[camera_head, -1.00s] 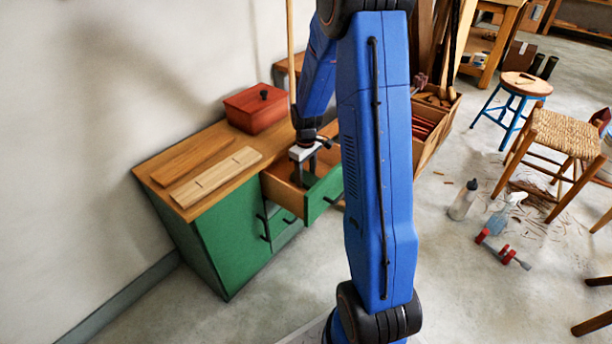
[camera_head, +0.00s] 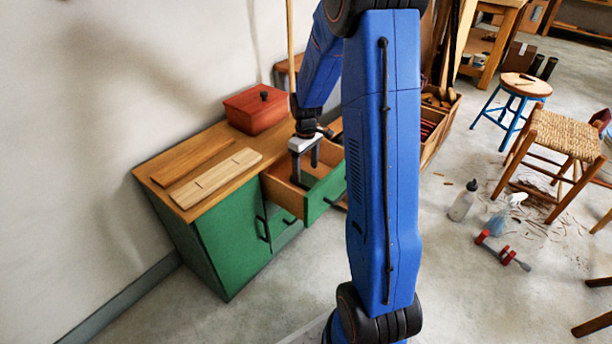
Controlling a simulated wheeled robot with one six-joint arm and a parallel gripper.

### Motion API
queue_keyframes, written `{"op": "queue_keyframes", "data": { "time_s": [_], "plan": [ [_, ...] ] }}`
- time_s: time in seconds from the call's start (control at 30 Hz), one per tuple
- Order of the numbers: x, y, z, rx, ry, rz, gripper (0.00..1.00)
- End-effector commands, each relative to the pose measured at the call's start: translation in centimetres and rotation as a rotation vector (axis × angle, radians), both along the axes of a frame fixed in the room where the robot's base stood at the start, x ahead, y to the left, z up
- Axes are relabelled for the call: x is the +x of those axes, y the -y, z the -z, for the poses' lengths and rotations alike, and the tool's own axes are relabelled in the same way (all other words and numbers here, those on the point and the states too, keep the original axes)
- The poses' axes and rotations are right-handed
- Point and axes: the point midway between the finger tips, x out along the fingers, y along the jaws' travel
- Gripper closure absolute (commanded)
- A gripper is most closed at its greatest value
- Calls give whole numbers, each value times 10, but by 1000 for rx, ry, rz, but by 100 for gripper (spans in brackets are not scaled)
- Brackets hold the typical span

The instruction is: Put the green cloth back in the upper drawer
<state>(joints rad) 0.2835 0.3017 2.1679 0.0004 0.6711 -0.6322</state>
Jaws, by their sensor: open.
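The upper drawer (camera_head: 328,195) of the green cabinet is pulled out, with a green front and bare wooden sides. My gripper (camera_head: 305,173) points down over the open drawer, jaws apart, with its fingers at about rim height or a little inside. A small green patch (camera_head: 308,181) shows in the drawer beside the fingertips. It may be the green cloth, but I cannot tell for sure. My arm hides the right end of the drawer.
On the cabinet's wooden top (camera_head: 190,157) lie flat boards (camera_head: 215,178) and a red lidded box (camera_head: 258,109). A closed drawer (camera_head: 286,225) and a door (camera_head: 232,240) are below. Stools, bottles and a red clamp (camera_head: 503,250) occupy the floor at right.

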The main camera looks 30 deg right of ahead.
Motion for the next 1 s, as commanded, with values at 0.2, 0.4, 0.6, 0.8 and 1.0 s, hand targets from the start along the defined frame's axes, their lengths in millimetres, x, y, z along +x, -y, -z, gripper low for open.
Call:
{"op": "queue_keyframes", "data": {
  "time_s": [0.2,0.4,0.6,0.8,1.0],
  "plan": [
    [1,0,-44,-1,4,0,31],
    [0,0,-70,0,2,0,31],
    [-2,-2,-84,-1,4,2,31],
    [-22,-21,-115,-10,40,27,31],
    [-60,-51,-156,-18,98,75,31]
  ]
}}
